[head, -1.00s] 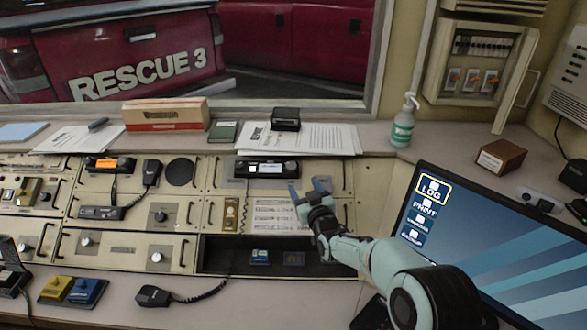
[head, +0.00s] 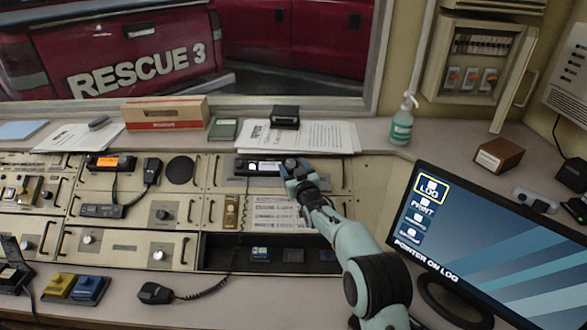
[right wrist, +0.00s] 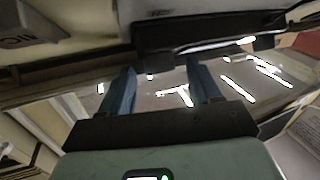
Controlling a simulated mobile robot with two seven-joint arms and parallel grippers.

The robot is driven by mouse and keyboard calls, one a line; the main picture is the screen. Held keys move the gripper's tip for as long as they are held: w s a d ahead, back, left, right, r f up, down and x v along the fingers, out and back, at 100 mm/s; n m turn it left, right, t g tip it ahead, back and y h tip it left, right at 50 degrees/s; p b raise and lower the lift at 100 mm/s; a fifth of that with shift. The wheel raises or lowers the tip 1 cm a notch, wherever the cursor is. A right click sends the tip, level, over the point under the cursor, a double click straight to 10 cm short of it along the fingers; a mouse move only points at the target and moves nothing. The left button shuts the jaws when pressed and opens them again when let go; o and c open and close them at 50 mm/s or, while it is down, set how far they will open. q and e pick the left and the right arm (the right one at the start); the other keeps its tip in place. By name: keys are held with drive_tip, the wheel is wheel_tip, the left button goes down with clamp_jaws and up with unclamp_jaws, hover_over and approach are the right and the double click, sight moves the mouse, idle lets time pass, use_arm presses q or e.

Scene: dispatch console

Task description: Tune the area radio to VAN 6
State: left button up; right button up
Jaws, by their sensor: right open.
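A black radio with a lit white display (head: 266,168) is set in the back console panel. Another radio, with an orange display (head: 106,163), is further left; I cannot read which is the area radio. My right gripper (head: 294,169) is open at the right end of the white-display radio, its blue fingers by a round knob (head: 290,163). I cannot tell whether they touch it. In the right wrist view, the open fingers (right wrist: 162,88) have a gap between them, below a dark blurred edge. My left gripper is out of view.
A monitor (head: 490,250) stands at the right, beside my right arm. Papers (head: 325,138) and a black box (head: 285,117) lie on the ledge above the radio. A microphone (head: 155,293) with a coiled cord lies on the front desk.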

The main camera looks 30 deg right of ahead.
drive_tip(key=c, duration=1)
drive_tip(key=shift+c, duration=0.2)
